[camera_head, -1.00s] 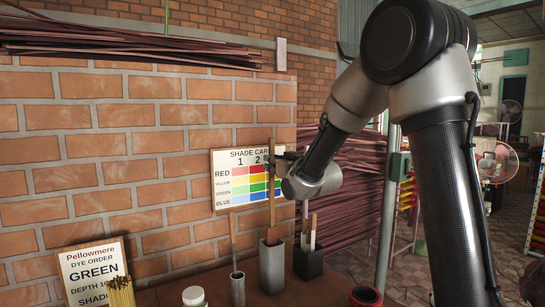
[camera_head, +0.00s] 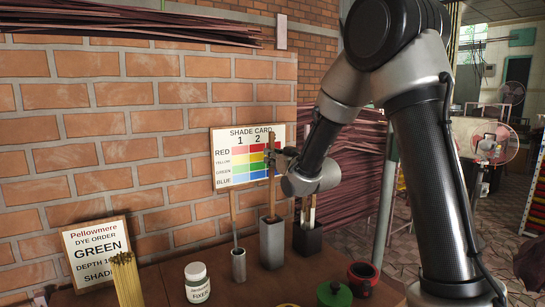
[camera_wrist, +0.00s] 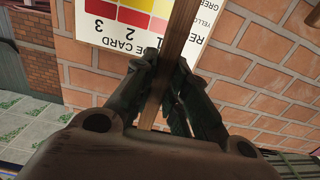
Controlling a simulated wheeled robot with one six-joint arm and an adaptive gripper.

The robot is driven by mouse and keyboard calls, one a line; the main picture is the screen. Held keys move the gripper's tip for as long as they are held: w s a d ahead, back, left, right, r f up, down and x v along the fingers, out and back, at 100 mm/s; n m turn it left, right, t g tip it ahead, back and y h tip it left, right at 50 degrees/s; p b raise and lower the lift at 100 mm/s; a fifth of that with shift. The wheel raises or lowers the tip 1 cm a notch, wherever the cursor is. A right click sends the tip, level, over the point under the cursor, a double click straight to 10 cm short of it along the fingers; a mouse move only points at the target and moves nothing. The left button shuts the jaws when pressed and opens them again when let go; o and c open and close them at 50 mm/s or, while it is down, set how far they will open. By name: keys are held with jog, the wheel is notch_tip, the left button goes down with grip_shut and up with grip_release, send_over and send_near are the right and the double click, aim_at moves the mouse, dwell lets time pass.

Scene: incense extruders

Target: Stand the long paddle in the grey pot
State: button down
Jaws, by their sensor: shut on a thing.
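The long wooden paddle (camera_head: 271,185) stands upright over the tall square grey pot (camera_head: 272,251), its lower end at the pot's mouth. It seems to reach inside, but the rim hides how deep it goes. My gripper (camera_head: 275,155) comes from the right and is shut on the paddle near its upper end. In the wrist view the paddle (camera_wrist: 180,35) runs between the two dark fingers (camera_wrist: 166,82).
A narrow grey tube (camera_head: 238,265) with a stick stands left of the pot. A dark pot (camera_head: 307,241) with sticks stands close right. A fixer jar (camera_head: 198,289), green lidded pot (camera_head: 334,294) and red-rimmed pot (camera_head: 362,277) are nearer. The shade card (camera_head: 222,160) is behind.

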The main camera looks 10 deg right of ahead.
jog(key=c, duration=1.3)
grip_release()
jog(key=shift+c, duration=0.2)
jog(key=shift+s, duration=0.1)
jog(key=v, duration=0.7)
jog(key=shift+s, duration=0.15)
jog(key=shift+d, duration=0.1)
